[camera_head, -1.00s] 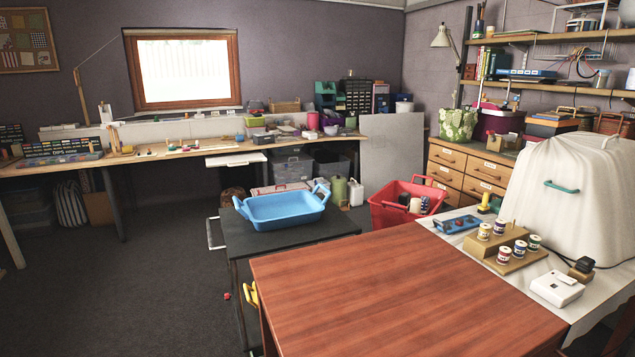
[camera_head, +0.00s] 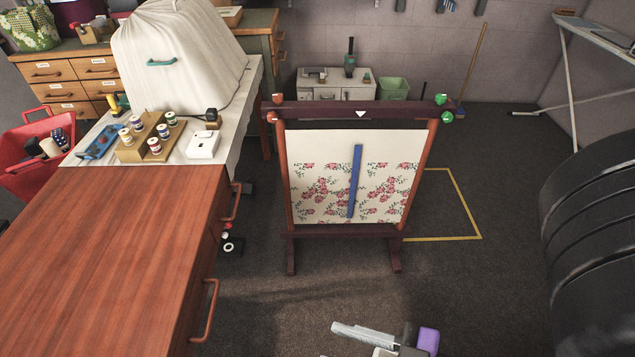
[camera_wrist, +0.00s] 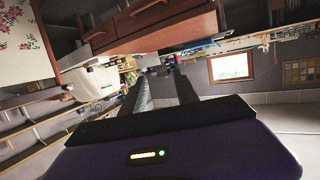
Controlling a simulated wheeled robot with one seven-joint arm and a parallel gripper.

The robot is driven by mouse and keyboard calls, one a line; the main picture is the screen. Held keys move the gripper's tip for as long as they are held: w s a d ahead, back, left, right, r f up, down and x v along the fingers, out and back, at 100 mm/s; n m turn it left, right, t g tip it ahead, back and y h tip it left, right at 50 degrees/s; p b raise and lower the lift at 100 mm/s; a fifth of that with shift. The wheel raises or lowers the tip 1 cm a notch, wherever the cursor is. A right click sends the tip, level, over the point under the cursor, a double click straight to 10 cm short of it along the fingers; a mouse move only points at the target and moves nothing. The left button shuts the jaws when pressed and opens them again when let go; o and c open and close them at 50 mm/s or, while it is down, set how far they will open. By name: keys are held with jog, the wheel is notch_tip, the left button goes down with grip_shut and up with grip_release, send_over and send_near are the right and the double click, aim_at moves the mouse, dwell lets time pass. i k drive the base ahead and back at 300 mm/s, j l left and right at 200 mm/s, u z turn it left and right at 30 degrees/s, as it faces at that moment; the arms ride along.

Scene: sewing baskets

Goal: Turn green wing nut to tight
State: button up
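The green wing nut (camera_head: 446,117) is at the top right corner of an upright dark red fabric frame (camera_head: 325,110), with a second small green part (camera_head: 440,99) just above it. Its exact angle is too small to tell. My gripper (camera_wrist: 163,80) shows in the wrist view with its two dark fingers apart and nothing between them. In the camera_head view part of my gripper is low at the bottom edge, in front of and well below the frame. It is not touching the wing nut.
Orange-red knobs (camera_head: 272,117) sit at the frame's top left corner. Floral cloth (camera_head: 315,190) with a blue strip (camera_head: 355,180) fills the frame. A wooden table (camera_head: 110,240) stands at the left. A green bin (camera_head: 393,89) is behind.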

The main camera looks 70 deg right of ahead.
aim_at(447, 117)
jog(key=z, duration=1.55)
